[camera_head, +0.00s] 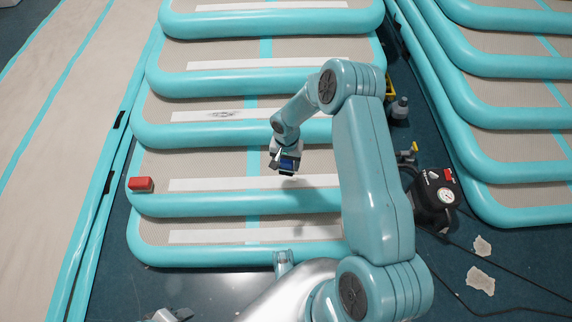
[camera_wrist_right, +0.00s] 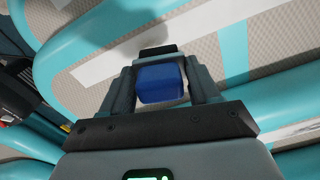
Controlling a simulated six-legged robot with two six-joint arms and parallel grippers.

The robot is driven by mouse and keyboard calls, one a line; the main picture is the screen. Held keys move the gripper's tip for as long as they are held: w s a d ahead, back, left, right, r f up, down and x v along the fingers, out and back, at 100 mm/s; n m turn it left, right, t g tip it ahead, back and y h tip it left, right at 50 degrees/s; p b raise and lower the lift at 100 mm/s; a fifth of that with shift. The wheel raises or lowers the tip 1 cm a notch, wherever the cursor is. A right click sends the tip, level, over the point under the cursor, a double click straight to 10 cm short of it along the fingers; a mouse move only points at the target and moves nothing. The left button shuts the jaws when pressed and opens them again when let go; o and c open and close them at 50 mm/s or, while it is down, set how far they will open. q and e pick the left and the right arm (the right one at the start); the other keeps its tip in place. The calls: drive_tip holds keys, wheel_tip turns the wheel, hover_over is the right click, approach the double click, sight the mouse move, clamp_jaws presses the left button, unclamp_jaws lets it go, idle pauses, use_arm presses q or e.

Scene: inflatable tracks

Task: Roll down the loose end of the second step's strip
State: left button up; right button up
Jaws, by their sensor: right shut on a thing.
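My right gripper (camera_head: 285,168) is shut on a blue block (camera_wrist_right: 162,84), gripped between its two dark fingers in the wrist view. In the head view the blue block (camera_head: 289,164) is just above the second step from the bottom. That step's pale strip (camera_head: 215,184) lies across its tread and passes below the gripper. I cannot tell which end is loose or whether the block touches the strip. The strip also shows in the wrist view (camera_wrist_right: 100,68). A small pale and dark part (camera_head: 168,315) at the bottom edge may be my left gripper; its jaws are unclear.
A red block (camera_head: 141,184) sits at the left of the second step. The third step's strip (camera_head: 190,116) has a dark smudge. A black pump with a gauge (camera_head: 436,200), hoses and torn pale scraps (camera_head: 481,280) lie at right. Another inflatable stair (camera_head: 500,120) stands beyond.

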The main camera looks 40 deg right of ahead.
drive_tip(key=shift+r+p, duration=0.55)
drive_tip(key=shift+r, duration=0.8)
